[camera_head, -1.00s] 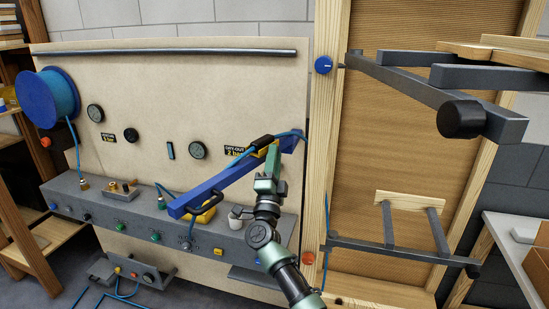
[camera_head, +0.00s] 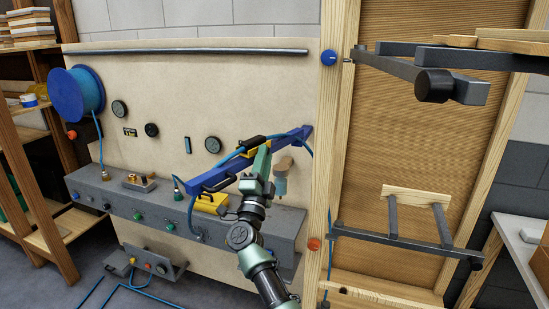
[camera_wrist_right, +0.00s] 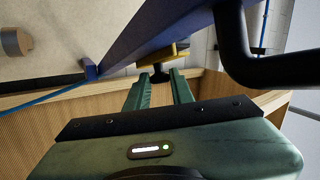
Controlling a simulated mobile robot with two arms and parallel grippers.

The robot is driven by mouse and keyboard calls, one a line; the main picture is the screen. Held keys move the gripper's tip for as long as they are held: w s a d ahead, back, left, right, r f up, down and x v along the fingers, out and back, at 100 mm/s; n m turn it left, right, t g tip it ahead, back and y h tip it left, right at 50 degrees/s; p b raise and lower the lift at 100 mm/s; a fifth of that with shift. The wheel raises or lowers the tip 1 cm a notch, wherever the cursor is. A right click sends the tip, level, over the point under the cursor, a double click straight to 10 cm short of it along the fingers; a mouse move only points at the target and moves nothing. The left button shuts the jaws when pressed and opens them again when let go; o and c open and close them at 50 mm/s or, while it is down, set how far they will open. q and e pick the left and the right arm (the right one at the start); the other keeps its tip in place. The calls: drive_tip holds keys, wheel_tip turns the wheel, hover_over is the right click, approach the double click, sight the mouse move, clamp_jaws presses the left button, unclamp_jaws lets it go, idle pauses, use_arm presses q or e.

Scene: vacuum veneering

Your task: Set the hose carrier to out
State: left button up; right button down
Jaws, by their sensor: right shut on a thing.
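The hose carrier is a blue bar (camera_head: 222,174) that slants from the wooden post toward the left in the head view. It carries a blue hose and has yellow and black fittings. It also shows large across the top of the right wrist view (camera_wrist_right: 150,42), with a black handle (camera_wrist_right: 268,68) at right. My right gripper (camera_head: 262,153) is at the carrier's middle, beside its yellow and black fitting. In the right wrist view a black knob (camera_wrist_right: 160,76) under a yellow block is between my fingertips. The exact contact is partly hidden. My left gripper is out of view.
Behind the carrier stands a beige panel with gauges and a blue hose reel (camera_head: 75,95). A grey valve console (camera_head: 120,195) runs below. The wooden post (camera_head: 335,110) is at right, with dark grey bars (camera_head: 395,70) projecting from the frame.

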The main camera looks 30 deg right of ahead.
drive_tip(key=a, duration=0.2)
drive_tip(key=s+a, duration=0.1)
drive_tip(key=a, duration=0.1)
drive_tip(key=shift+s, duration=0.15)
drive_tip(key=c, duration=1.2)
unclamp_jaws()
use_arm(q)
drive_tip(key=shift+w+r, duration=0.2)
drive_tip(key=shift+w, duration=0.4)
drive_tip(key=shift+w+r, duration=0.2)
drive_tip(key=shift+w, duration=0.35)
